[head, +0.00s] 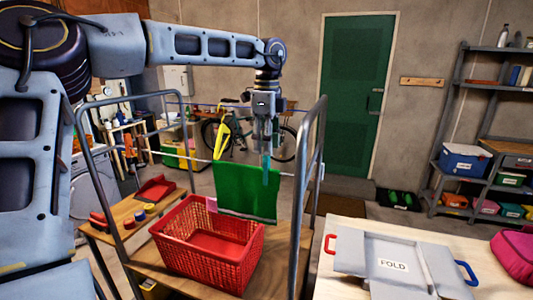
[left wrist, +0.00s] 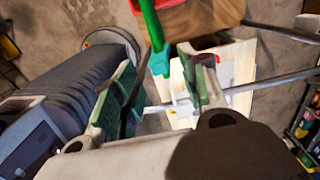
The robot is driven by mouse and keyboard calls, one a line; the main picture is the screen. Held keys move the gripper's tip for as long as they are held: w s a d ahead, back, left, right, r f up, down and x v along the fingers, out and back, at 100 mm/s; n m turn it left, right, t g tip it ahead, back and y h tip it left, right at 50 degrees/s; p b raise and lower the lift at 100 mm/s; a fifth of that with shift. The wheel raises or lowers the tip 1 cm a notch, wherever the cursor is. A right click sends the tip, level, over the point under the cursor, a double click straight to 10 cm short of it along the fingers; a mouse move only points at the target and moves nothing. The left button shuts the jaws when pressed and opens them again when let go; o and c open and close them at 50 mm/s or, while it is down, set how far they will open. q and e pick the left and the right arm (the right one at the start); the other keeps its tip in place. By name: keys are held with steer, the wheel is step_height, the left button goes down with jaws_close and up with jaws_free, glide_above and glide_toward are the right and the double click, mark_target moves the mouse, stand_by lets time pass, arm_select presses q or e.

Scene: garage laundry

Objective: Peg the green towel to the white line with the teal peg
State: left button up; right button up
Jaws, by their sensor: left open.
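The green towel (head: 240,192) hangs over the white line (head: 296,174) inside the rack, above a red basket. The teal peg (head: 265,170) stands upright at the line, over the towel's upper right part. Whether the peg fully grips the cloth cannot be told. My right gripper is not in view.
The red basket (head: 177,251) sits on a wooden shelf between grey rack posts (head: 301,215). A table (head: 331,283) with a grey folding board (head: 375,252) and a pink bag (head: 517,256) is at right.

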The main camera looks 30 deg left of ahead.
arm_select(q)
step_height(320, 180, up, 7)
steer(key=shift+r, duration=0.2)
stand_by(0.3)
stand_by(0.6)
